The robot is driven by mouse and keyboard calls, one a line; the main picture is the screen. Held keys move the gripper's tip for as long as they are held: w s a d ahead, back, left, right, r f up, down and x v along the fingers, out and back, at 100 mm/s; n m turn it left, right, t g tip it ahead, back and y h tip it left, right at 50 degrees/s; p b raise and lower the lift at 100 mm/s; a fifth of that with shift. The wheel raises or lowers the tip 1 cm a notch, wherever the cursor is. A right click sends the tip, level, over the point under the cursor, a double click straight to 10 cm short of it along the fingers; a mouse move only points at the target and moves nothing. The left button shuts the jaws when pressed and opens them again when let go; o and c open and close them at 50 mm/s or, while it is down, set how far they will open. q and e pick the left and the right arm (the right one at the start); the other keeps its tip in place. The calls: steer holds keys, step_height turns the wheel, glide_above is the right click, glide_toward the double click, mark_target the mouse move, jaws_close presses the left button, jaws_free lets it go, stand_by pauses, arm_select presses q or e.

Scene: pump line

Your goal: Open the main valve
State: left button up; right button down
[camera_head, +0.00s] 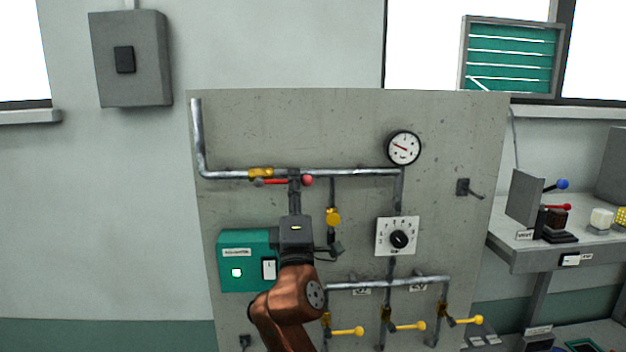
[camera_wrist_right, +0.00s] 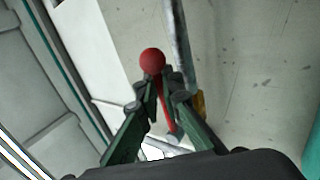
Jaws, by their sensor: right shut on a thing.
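The main valve has a yellow brass body (camera_head: 261,174) on the upper horizontal pipe and a red lever ending in a red ball (camera_head: 308,181). The lever lies roughly along the pipe, just below it, with the ball to the right. My right gripper (camera_head: 294,178) is shut on the red lever close to the ball. In the right wrist view the fingers (camera_wrist_right: 160,88) close around the lever beside the red ball (camera_wrist_right: 152,61), and the brass body (camera_wrist_right: 198,104) is partly hidden behind a finger. My left gripper is not in view.
A round gauge (camera_head: 403,148) and a white dial plate (camera_head: 383,238) are on the panel to the right. A teal switch box (camera_head: 236,252) sits left of my arm. Several yellow-handled valves (camera_head: 408,327) line the lower pipes. A cluttered bench (camera_head: 506,248) stands right.

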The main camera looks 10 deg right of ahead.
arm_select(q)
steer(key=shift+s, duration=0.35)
arm_select(e)
steer(key=shift+s+r, duration=0.1)
steer(key=shift+r, duration=0.1)
steer(key=c, duration=2.1)
jaws_free()
steer(key=shift+a+f, duration=0.1)
steer(key=shift+f, duration=0.15)
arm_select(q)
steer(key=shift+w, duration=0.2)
arm_select(e)
steer(key=v, duration=1.1)
steer(key=shift+s, duration=0.4)
steer(key=shift+f, duration=0.15)
